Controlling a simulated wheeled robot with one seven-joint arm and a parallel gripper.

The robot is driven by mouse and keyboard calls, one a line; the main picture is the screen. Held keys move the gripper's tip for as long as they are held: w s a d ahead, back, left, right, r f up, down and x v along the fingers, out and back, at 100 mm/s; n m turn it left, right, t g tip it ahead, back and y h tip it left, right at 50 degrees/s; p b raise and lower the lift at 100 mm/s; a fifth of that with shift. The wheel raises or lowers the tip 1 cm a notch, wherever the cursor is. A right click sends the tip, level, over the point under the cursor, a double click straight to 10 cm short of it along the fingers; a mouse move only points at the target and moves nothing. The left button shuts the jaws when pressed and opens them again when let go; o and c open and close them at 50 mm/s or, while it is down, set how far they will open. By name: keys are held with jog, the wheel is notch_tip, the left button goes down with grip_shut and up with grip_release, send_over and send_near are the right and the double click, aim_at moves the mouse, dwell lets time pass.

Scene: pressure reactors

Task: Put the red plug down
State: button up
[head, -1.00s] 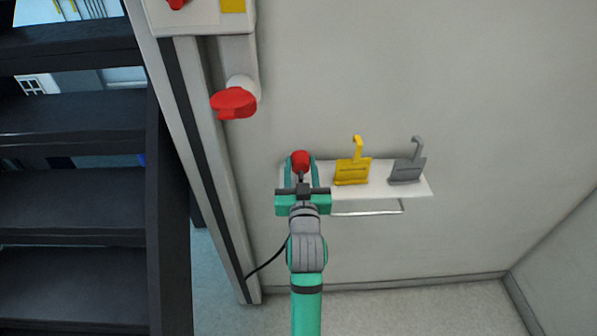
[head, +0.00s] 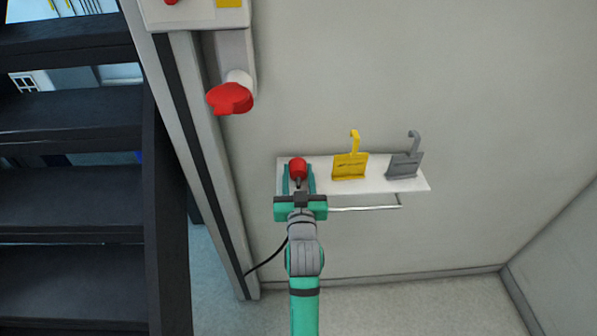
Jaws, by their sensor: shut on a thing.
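The red plug (head: 298,168) is between the fingers of my gripper (head: 298,178), over the left end of a white wall shelf (head: 390,183). My gripper is shut on the plug. A black cable (head: 268,261) runs from behind my arm down to the left. My gripper and arm hide the plug's lower part, so I cannot tell whether it touches the shelf.
A yellow hooked tag (head: 350,166) and a grey hooked tag (head: 404,164) stand on the shelf to the right. A thin rail (head: 365,208) runs below it. A red-capped socket (head: 230,98) is on the wall at upper left. Dark stairs (head: 70,200) are far left.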

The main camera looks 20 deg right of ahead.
jog(key=o, duration=1.4)
jog(key=shift+r, duration=0.3)
jog(key=v, duration=1.2)
jog(key=s+a+f+n+g+y, duration=0.1)
jog(key=s+a+f+y, duration=0.1)
jog(key=s+a+f, duration=0.9)
jog(key=s+a+f+n+y, duration=0.1)
jog(key=s+a+f, duration=0.1)
jog(key=s, duration=0.9)
jog(key=s+a+f+n+g+y, duration=0.1)
jog(key=s+a+f+y, duration=0.1)
jog(key=s, duration=0.9)
jog(key=shift+s+a+f, duration=0.3)
jog(key=shift+a+f, duration=0.4)
jog(key=shift+f, duration=0.05)
